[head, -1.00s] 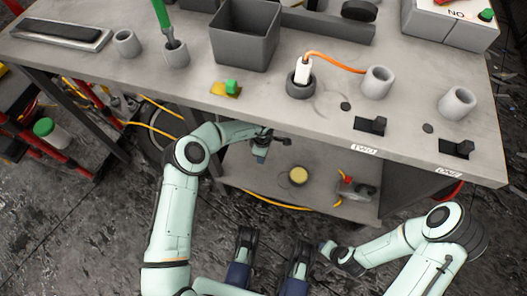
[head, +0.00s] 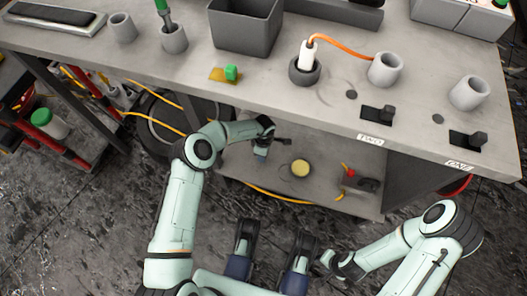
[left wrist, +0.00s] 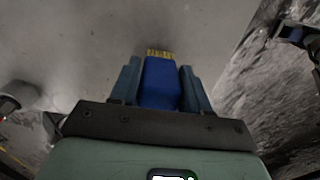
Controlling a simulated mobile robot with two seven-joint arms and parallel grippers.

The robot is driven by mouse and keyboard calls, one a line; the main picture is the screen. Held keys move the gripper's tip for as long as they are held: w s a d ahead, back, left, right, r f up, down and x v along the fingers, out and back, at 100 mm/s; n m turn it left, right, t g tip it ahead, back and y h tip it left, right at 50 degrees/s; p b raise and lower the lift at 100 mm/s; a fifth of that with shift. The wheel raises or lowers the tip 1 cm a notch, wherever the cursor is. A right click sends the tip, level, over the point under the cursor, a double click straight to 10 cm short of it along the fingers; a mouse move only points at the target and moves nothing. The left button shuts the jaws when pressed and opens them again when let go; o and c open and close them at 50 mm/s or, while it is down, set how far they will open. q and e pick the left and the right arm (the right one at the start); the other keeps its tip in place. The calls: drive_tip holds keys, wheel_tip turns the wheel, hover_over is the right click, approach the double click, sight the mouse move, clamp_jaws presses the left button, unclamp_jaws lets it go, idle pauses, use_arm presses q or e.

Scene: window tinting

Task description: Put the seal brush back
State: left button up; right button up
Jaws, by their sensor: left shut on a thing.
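The seal brush, with a blue handle and a short yellow bristle end (left wrist: 160,85), is between the two fingers of my left gripper (left wrist: 160,88) in the left wrist view. The gripper is shut on the handle and the bristles point away from it. In the head view my left gripper (head: 262,152) hangs just off the bench's front edge, over the lower shelf; the brush is too small to make out there. My right gripper (head: 333,263) is folded in low in front of the bench; its fingers cannot be made out.
The grey bench (head: 290,112) carries an empty cup (head: 123,27), a cup (head: 174,40) with a green-handled tool, a grey bin (head: 245,30), a corded white tool (head: 307,55) and two empty cups (head: 385,70) (head: 469,93). A yellow disc (head: 300,168) lies on the lower shelf (head: 325,200).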

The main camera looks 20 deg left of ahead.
use_arm(q)
drive_tip(key=shift+f+b, duration=0.4)
drive_tip(key=shift+f, duration=0.05)
use_arm(e)
drive_tip(key=shift+w+f, duration=0.1)
drive_tip(key=shift+f, duration=0.25)
use_arm(q)
drive_tip(key=o, duration=1.1)
wheel_tip(320, 180, up, 13)
drive_tip(key=p, duration=0.3)
drive_tip(key=shift+r+p, duration=0.2)
drive_tip(key=shift+p, duration=0.2)
use_arm(e)
drive_tip(key=w+r+t, duration=0.2)
drive_tip(key=w+r, duration=0.3)
drive_tip(key=shift+w+a+r, duration=0.15)
drive_tip(key=shift+w+a, duration=0.25)
